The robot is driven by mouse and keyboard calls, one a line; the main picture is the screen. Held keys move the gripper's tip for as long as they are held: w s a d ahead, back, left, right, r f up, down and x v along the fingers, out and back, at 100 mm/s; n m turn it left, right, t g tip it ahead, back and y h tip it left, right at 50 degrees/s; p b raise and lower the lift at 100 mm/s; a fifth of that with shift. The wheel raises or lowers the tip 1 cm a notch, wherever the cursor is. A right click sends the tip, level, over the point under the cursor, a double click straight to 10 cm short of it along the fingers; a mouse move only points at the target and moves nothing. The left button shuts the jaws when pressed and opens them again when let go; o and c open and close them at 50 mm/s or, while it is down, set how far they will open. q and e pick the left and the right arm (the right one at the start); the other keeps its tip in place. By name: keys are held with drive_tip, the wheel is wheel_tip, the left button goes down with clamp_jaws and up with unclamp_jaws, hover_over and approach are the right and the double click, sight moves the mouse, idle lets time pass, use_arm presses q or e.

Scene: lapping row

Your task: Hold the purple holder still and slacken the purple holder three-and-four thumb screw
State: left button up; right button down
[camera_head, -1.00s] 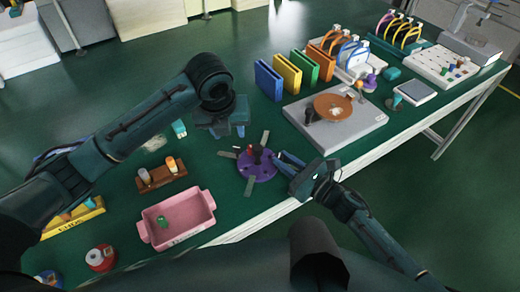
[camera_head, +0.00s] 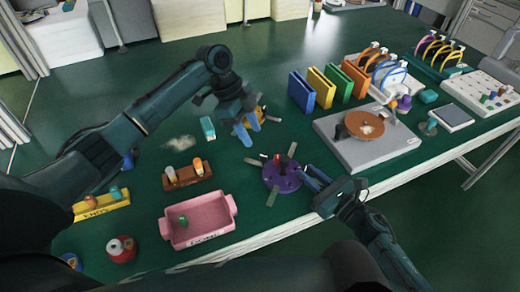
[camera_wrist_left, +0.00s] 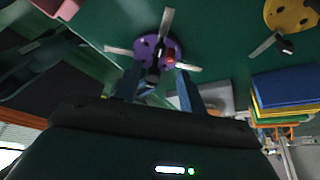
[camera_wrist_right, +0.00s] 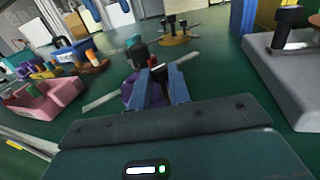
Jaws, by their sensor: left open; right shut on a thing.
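The purple holder (camera_head: 273,183) lies flat on the green table, with metal strips sticking out around its rim and dark and red screw knobs on top. In the left wrist view the purple holder (camera_wrist_left: 147,45) is ahead of my fingers. My right gripper (camera_head: 310,178) is shut on the holder's near right side; in the right wrist view purple (camera_wrist_right: 127,94) shows beside its fingers, which partly hide the grip. My left gripper (camera_head: 248,134) is open and empty, above and behind the holder, apart from it. Which knob is the three-and-four screw I cannot tell.
A yellow holder (camera_wrist_left: 292,14) lies behind my left gripper. A pink bin (camera_head: 201,232) and a brown rack (camera_head: 187,180) stand left. A grey machine with an orange-brown plate (camera_head: 368,128) stands right, and colored upright panels (camera_head: 302,92) stand behind it.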

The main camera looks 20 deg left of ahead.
sight(263, 156)
use_arm(q)
drive_tip(key=x, duration=0.7)
drive_tip(key=shift+f, duration=0.2)
drive_tip(key=shift+c, duration=0.3)
clamp_jaws()
